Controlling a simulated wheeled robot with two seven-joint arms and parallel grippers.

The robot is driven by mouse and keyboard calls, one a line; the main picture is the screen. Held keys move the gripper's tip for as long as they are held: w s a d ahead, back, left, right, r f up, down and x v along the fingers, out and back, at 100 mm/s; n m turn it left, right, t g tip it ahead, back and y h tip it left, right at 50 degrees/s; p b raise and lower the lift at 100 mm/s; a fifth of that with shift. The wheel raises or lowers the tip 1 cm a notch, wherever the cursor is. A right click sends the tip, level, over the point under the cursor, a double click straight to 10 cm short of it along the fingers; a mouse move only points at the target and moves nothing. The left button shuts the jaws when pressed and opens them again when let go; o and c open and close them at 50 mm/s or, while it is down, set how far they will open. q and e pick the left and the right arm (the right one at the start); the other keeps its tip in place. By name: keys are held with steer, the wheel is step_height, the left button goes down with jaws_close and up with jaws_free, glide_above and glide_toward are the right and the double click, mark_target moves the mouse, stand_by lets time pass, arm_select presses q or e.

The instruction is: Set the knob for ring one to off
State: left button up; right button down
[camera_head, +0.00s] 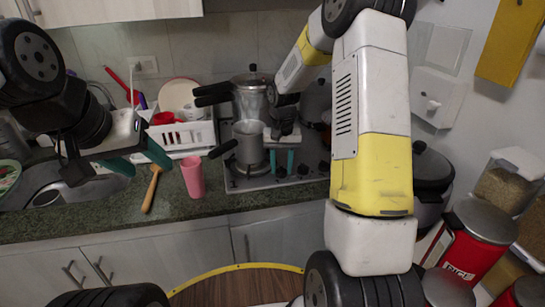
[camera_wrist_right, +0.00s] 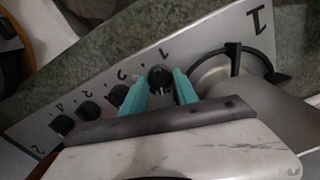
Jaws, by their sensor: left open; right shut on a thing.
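The stove (camera_head: 250,184) is on the counter, with a row of dark knobs along its front edge. In the right wrist view, a dark knob (camera_wrist_right: 160,78) beside a printed "1" sits between the teal fingers of my right gripper (camera_wrist_right: 160,92). The gripper is shut on this knob; its exact pointing direction is hard to read. In the head view my right gripper (camera_head: 281,163) is over the stove's front. The other knobs (camera_wrist_right: 88,110) run to the left. My left gripper (camera_head: 137,160) is open and empty above the counter by the sink.
A pot (camera_head: 252,98) and a smaller metal pot (camera_head: 250,145) stand on the stove. A white dish rack (camera_head: 185,134) is behind. A dark cooker (camera_head: 432,170) stands at the right.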

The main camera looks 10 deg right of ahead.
mark_target(281, 168)
steer(key=n, duration=0.3)
steer(key=c, duration=0.9)
jaws_free()
steer(key=shift+c, duration=0.2)
steer(key=shift+r, duration=0.1)
step_height(281, 168, up, 8)
steer(key=shift+f, duration=0.2)
